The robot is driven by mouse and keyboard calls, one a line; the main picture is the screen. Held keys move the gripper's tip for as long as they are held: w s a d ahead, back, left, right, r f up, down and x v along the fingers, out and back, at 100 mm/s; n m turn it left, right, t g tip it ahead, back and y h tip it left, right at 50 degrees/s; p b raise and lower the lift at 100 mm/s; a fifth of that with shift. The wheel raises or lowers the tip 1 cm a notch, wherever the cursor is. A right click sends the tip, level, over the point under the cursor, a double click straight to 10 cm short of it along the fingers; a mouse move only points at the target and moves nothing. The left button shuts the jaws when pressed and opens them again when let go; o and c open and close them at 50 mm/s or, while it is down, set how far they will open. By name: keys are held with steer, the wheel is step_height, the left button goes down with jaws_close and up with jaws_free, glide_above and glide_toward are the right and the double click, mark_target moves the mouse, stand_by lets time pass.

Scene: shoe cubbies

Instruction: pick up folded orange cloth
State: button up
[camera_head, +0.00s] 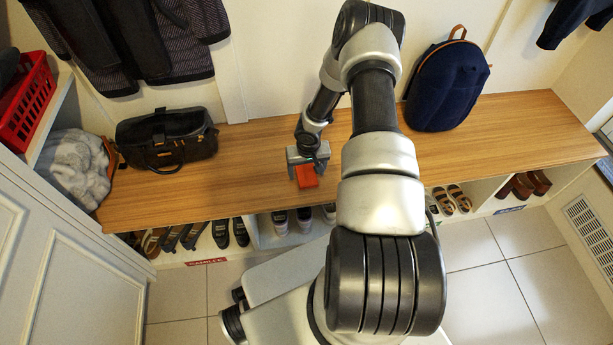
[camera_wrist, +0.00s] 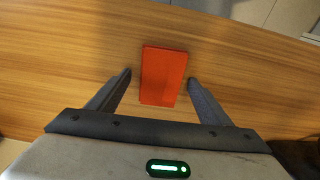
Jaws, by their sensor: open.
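The folded orange cloth (camera_head: 306,176) lies flat on the wooden bench top, near its front edge. In the wrist view the cloth (camera_wrist: 163,75) is a small red-orange rectangle, slightly tilted. My gripper (camera_head: 305,165) is right at the cloth, above the bench. In the wrist view my gripper (camera_wrist: 159,77) is open, with one finger on each side of the cloth's near part. A gap shows between each finger and the cloth. The cloth's far end reaches beyond the fingertips. How high the fingertips are above the bench is hard to tell.
A black bag (camera_head: 165,138) stands on the bench at left, and a navy backpack (camera_head: 446,83) leans on the wall at right. A red basket (camera_head: 26,103) and grey fabric (camera_head: 76,168) are far left. Shoes fill the cubbies below. The bench (camera_head: 240,165) around the cloth is clear.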

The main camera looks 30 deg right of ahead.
mark_target(307, 173)
steer(key=shift+f, duration=0.1)
steer(key=shift+c, duration=0.5)
steer(key=c, duration=1)
step_height(307, 173, up, 10)
steer(key=p, duration=0.2)
steer(key=shift+p, duration=0.35)
